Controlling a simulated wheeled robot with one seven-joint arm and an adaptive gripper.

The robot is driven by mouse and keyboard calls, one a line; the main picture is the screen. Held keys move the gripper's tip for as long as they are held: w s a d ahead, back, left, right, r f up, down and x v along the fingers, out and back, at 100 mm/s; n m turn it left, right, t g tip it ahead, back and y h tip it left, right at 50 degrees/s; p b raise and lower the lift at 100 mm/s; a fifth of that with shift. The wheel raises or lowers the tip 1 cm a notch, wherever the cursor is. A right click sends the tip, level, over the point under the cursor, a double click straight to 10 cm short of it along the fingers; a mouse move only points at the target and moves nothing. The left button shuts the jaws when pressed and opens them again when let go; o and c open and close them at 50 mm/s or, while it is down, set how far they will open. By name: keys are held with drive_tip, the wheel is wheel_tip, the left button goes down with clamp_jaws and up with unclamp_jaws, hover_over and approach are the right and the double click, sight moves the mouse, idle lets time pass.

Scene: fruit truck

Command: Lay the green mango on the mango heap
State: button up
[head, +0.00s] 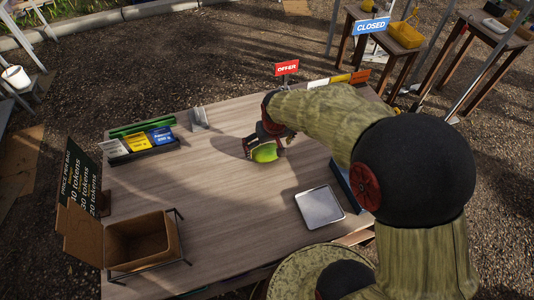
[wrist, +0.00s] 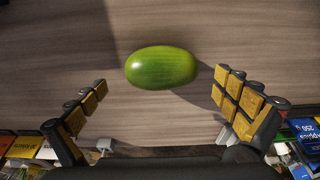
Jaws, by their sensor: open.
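The green mango (head: 265,153) lies on the wooden table, right by my gripper (head: 268,143). In the wrist view the mango (wrist: 162,68) lies lengthwise across the picture, on bare wood. My gripper (wrist: 160,86) is open there, with one finger to the left of the mango and the other to the right. A gap shows between the mango and each finger, and nothing is held. In the head view my arm partly covers the gripper. I cannot make out a mango heap in either view.
A silver tray (head: 320,207) lies right of the table's middle. A cardboard box (head: 143,241) in a wire stand and a dark price board (head: 80,180) stand at the left. A card holder (head: 140,150) stands at the back left. The table's middle (head: 215,205) is clear.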

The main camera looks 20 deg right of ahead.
sight(266, 150)
drive_tip(key=x, duration=0.1)
drive_tip(key=b+x, duration=0.1)
drive_tip(key=x, duration=0.1)
drive_tip(key=b+x, duration=0.1)
drive_tip(key=shift+w+a+f, duration=0.1)
drive_tip(key=shift+a+f, duration=0.15)
drive_tip(key=shift+f, duration=0.15)
drive_tip(key=shift+c, duration=0.7)
drive_tip(key=c, duration=0.9)
